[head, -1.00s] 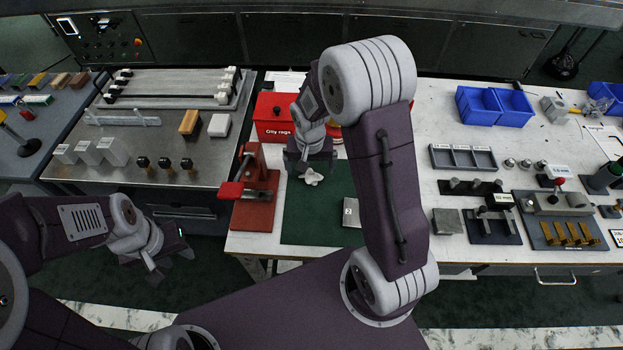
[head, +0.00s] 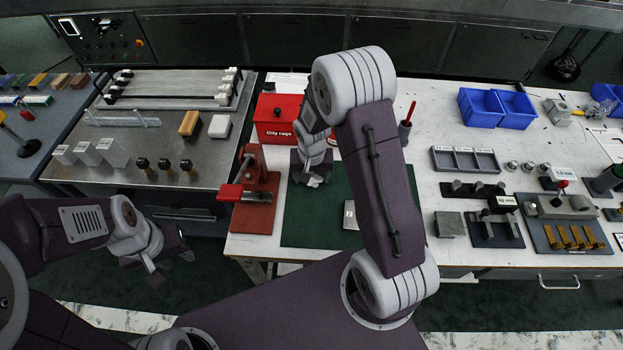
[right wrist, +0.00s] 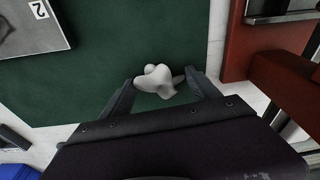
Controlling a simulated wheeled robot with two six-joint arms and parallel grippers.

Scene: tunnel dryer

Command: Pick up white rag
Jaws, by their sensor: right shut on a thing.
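The white rag (right wrist: 158,81) is a small crumpled lump over the green mat (right wrist: 95,85) in the right wrist view. In the head view only a bit of the rag (head: 314,182) shows below my right gripper (head: 312,172). My right gripper also shows in the right wrist view (right wrist: 160,84), its two fingers shut on the rag from both sides. I cannot tell whether the rag is clear of the mat. My left gripper (head: 160,262) hangs empty, off the table's left front, its fingers apart.
A red clamp fixture (head: 258,205) is left of the mat. A metal block marked 2 (right wrist: 30,22) lies on the mat. A dark cup with a red-handled tool (head: 405,130) stands right of my right arm.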

